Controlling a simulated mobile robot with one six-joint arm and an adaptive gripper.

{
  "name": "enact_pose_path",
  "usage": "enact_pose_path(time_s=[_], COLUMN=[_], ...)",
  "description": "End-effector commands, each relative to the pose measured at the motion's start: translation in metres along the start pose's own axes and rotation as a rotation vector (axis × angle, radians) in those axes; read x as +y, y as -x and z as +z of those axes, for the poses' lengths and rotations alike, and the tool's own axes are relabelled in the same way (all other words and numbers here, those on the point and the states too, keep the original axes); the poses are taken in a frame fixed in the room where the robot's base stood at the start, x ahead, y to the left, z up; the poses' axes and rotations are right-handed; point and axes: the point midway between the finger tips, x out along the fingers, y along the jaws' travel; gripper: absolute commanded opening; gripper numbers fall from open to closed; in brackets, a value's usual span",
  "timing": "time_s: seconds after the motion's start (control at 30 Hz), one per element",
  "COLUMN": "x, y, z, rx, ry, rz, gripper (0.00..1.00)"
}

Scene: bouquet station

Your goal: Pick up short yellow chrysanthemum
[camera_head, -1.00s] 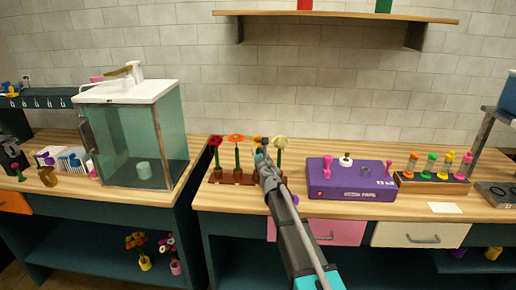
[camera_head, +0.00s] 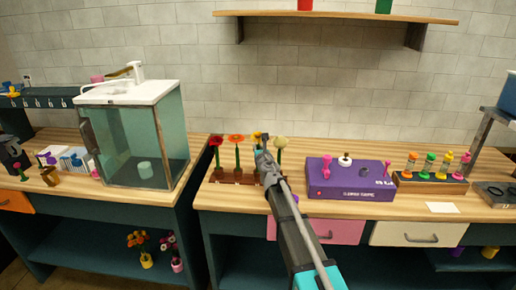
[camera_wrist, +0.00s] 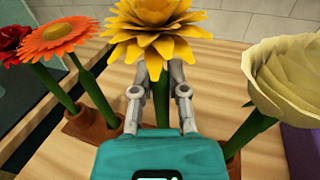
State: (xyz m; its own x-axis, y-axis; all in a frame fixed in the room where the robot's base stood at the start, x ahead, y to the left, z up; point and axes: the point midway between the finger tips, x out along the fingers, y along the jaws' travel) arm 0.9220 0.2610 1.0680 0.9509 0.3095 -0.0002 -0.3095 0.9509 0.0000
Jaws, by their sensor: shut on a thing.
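The yellow chrysanthemum (camera_wrist: 158,30) stands upright in the middle of the wrist view, with its green stem between my gripper's fingers. My gripper (camera_wrist: 160,80) is shut on that stem just below the bloom. In the head view the yellow bloom (camera_head: 257,137) shows just above my gripper (camera_head: 262,150), which hides its stem. The stem's lower end is hidden behind my gripper in the wrist view, so I cannot tell whether it still sits in the brown holder (camera_head: 225,177).
An orange flower (camera_wrist: 58,38) and a red flower (camera_wrist: 12,42) stand close on the left. A cream flower (camera_wrist: 287,78) stands close on the right. A purple box (camera_head: 350,180) lies right of the holder. A glass-sided sink tank (camera_head: 140,140) stands left.

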Motion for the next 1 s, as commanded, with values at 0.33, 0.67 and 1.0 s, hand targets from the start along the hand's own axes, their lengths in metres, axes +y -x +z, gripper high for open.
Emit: enact_pose_path(time_s=[0.33, 0.67, 1.0], x=[0.001, 0.002, 0.005], y=[0.024, 0.057, 0.120], z=[0.043, 0.080, 0.104], rx=[0.000, 0.000, 0.000], ry=[0.000, 0.000, 0.000], rz=[0.000, 0.000, 0.000], gripper=[0.00, 0.00, 0.00])
